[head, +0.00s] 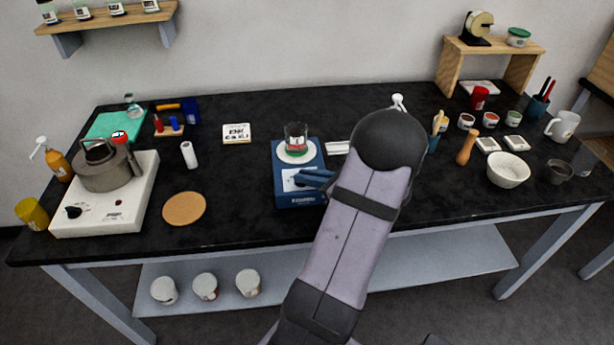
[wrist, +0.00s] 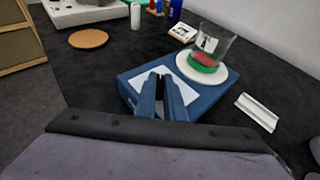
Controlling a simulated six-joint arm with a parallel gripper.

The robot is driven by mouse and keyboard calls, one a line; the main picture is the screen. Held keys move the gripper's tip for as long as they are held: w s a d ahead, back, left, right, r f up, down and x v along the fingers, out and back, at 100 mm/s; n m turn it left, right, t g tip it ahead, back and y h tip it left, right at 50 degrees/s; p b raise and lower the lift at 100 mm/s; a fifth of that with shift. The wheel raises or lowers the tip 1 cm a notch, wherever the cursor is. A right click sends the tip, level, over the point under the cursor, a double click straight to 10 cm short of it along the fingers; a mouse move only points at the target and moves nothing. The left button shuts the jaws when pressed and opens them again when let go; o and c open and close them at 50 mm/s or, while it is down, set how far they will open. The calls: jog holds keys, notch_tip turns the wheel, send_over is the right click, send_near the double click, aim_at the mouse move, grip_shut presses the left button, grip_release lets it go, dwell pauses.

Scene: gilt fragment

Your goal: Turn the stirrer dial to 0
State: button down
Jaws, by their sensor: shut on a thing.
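The blue stirrer (head: 297,198) stands on the black bench near the middle. It also shows in the wrist view (wrist: 140,79). On its round white plate (head: 309,156) stands a glass beaker (head: 296,136) with red and green in it. My gripper (head: 310,180) is at the stirrer's front panel, and in the wrist view the closed fingers (wrist: 161,84) lie over the white panel (wrist: 194,101). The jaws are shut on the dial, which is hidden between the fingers. Its pointer and the number it stands at cannot be seen.
A white hotplate (head: 135,205) with a grey kettle (head: 104,170) stands at the left. A cork mat (head: 184,208) lies between it and the stirrer. A white tray (wrist: 257,111) lies beside the stirrer. A white bowl (head: 508,172) and several small items stand at the right.

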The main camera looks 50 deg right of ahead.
jog(key=shift+d+n+y, duration=0.1)
jog(key=shift+n+y, duration=0.2)
jog(key=shift+y, duration=0.1)
jog(key=n+y, duration=0.2)
jog(key=shift+d+g+y+p, duration=0.2)
jog(key=shift+g+y+p, duration=0.1)
jog(key=shift+p, duration=0.1)
jog(key=shift+w+d+n+g+y, duration=0.15)
jog(key=shift+n+g+y, duration=0.45)
jog(key=shift+n+y, duration=1.2)
jog(key=c, duration=1.8)
grip_release()
jog(key=shift+c, duration=0.2)
jog(key=b+v, duration=0.2)
jog(key=v, duration=0.5)
jog(key=shift+r, duration=0.15)
jog(key=shift+d, duration=0.1)
